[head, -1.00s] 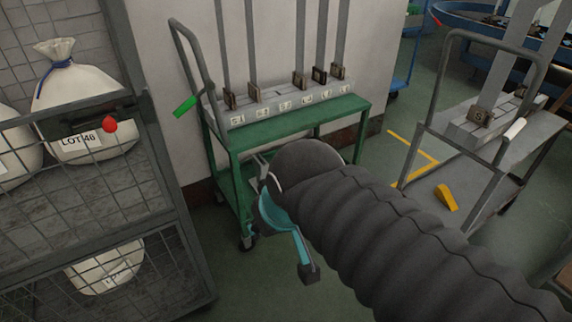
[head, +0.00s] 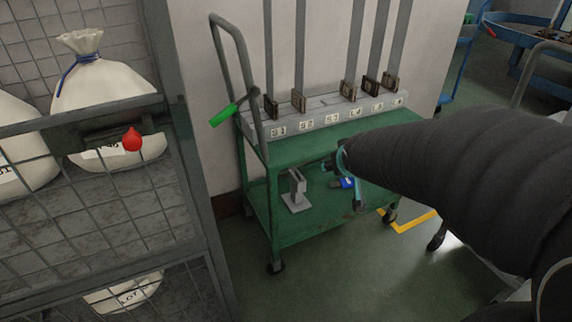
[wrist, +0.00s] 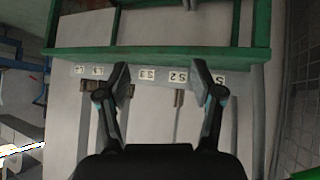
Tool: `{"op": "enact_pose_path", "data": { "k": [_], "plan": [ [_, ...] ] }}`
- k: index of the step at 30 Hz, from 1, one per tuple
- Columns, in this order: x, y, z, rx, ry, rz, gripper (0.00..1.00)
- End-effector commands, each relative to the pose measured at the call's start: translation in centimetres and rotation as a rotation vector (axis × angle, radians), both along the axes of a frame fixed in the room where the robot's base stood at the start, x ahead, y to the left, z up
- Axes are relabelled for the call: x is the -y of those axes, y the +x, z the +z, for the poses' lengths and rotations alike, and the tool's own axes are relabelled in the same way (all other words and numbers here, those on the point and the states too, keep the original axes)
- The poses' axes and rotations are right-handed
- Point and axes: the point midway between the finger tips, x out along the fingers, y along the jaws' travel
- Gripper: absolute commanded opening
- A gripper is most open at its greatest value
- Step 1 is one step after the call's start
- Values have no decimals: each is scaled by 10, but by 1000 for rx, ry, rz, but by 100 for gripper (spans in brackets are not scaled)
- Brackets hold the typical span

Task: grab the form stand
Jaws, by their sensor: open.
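A small grey stand (head: 296,192) with a flat base and a slotted upright stands on the lower shelf of the green cart (head: 290,150). A long grey rack (head: 312,127) with a row of labels lies on the cart's top; several tall grey forms rise from it. My gripper (head: 344,184) is open and empty, to the right of the small stand and apart from it, in front of the cart. In the wrist view, my open fingers (wrist: 160,70) spread before the labelled rack (wrist: 112,74) and the green cart edge (wrist: 160,54). The small stand is not visible there.
A mesh cage shelf (head: 185,150) with white sacks (head: 105,85) stands close on the left. The cart's handle (head: 250,70) carries a green grip (head: 223,116). A small blue item (head: 347,183) shows by my gripper. Open floor (head: 330,275) lies in front.

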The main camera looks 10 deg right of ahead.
Motion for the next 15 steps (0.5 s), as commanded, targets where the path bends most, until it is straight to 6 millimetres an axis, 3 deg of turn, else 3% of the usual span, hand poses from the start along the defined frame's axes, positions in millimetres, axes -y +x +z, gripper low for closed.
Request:
{"op": "enact_pose_path", "data": {
  "k": [1, 6, 15],
  "plan": [
    [3, 18, -20, 14, -5, 12, 67],
    [7, 73, -64, 103, -4, 76, 67],
    [2, 139, -146, 246, 52, 197, 67]
  ]
}}
